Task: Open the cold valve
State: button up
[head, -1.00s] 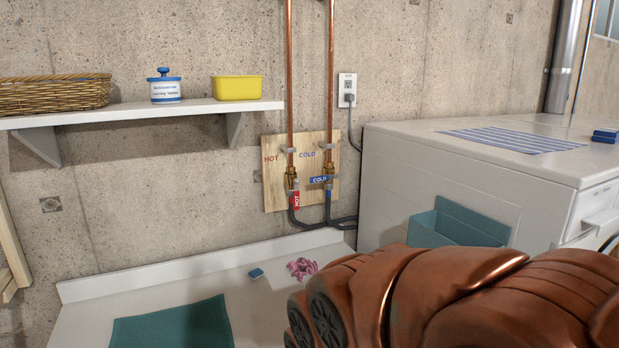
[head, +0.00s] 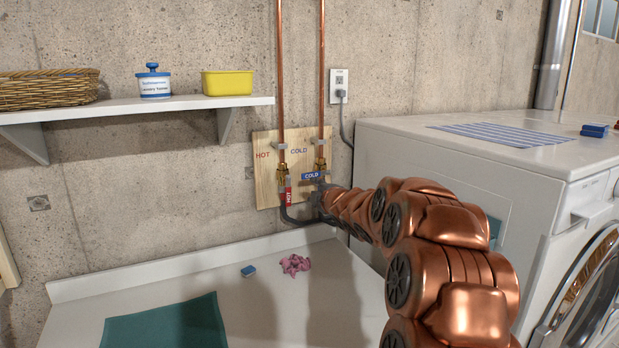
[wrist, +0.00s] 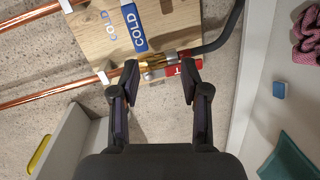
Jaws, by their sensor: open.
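The cold valve's blue handle (head: 314,176), lettered COLD, lies crosswise to its copper pipe on the wooden panel (head: 265,190). It also shows at the top of the wrist view (wrist: 132,28); its brass body is beyond that frame's top edge. The hot valve's red handle (head: 288,196) lies along its pipe. In the wrist view my gripper (wrist: 160,74) is open and empty. Its fingertips appear on either side of the hot valve's brass body and red handle (wrist: 182,68), below the blue handle. Contact cannot be told.
A shelf (head: 130,108) with a basket, jar and yellow tub (head: 227,83) is left of the panel. A white counter (head: 270,310) below holds a blue sponge (head: 248,271), pink cloth (head: 295,264) and teal mat (head: 165,325). A white washer (head: 520,180) is right; an outlet (head: 339,87) is above.

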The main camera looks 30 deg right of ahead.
aim_at(310, 176)
jog(key=shift+w+d+r+n+t+y+p, duration=0.25)
jog(key=shift+w+d+n+t+p, duration=0.25)
jog(key=shift+w, duration=0.8)
jog(key=shift+w+d+r+n+t+y+p, duration=0.15)
jog(key=shift+w+d+r+n+p, duration=0.35)
jog(key=shift+w, duration=0.8)
jog(key=shift+w+d+r+n+t+y+p, duration=0.1)
jog(key=shift+w+d+n+t+y+p, duration=0.2)
jog(key=shift+w+d+n, duration=0.7)
jog(key=shift+w+a+f+m, duration=0.1)
jog(key=shift+w+m, duration=0.1)
jog(key=shift+w, duration=0.3)
jog(key=shift+w+a+f+m, duration=0.1)
jog(key=shift+w+m, duration=0.1)
jog(key=shift+w, duration=0.3)
grip_shut()
